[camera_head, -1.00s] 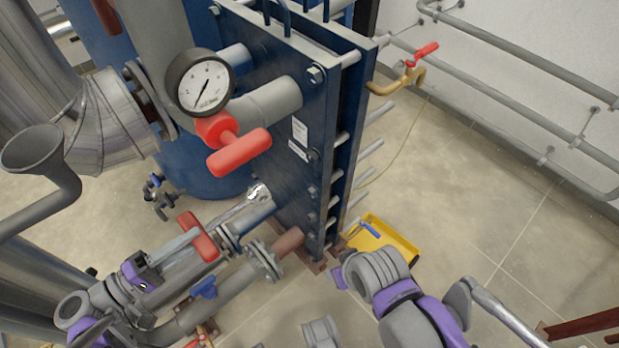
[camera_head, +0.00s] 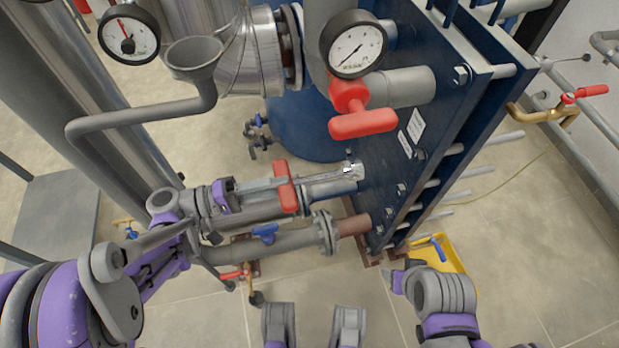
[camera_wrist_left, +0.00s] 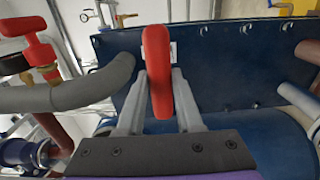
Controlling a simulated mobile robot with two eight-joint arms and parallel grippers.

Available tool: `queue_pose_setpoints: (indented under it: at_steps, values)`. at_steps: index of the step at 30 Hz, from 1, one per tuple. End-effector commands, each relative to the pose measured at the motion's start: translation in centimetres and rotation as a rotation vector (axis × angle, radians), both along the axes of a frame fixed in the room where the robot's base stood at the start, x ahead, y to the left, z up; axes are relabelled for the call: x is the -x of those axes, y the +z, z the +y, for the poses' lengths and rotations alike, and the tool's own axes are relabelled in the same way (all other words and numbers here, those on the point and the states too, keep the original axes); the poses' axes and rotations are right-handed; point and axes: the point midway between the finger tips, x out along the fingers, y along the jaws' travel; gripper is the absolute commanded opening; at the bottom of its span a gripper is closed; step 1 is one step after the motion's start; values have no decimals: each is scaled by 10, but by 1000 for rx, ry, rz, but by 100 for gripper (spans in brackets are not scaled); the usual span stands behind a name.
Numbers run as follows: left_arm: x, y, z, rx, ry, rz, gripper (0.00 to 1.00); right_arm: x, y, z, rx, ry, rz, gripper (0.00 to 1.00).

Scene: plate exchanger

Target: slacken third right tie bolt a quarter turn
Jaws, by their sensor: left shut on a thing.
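My left gripper (camera_head: 262,188) is shut on the red handle (camera_head: 286,186) of a T-shaped wrench. In the left wrist view, that red handle (camera_wrist_left: 158,70) stands between the two fingers (camera_wrist_left: 160,108). Its silver shaft (camera_head: 325,178) points at the blue end plate (camera_head: 440,110); whether its tip touches a bolt is unclear. Bolt heads show along the plate's near edge, among them a top one (camera_head: 462,75) and a lower one (camera_head: 402,188). My right arm (camera_head: 450,320) is at the lower right; I cannot make out its gripper.
A pipe with a red valve handle (camera_head: 362,122) and a pressure gauge (camera_head: 354,44) stands above the wrench. A flanged pipe (camera_head: 325,232) and a blue valve lever (camera_head: 265,233) lie below it. A yellow tray (camera_head: 452,262) sits on the floor.

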Motion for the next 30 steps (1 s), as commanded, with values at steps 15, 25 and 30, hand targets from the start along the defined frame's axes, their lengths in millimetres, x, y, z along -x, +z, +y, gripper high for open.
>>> queue_pose_setpoints:
  at_steps: [15,25,30]
  values:
    - [-8,-102,1,3,11,1,0,-5,-26,0,0,0,3,56]
    - [0,-146,0,3,0,0,0,-6,-33,0,0,0,2,56]
    - [1,-149,-6,4,-3,0,0,-6,-34,0,0,0,2,56]
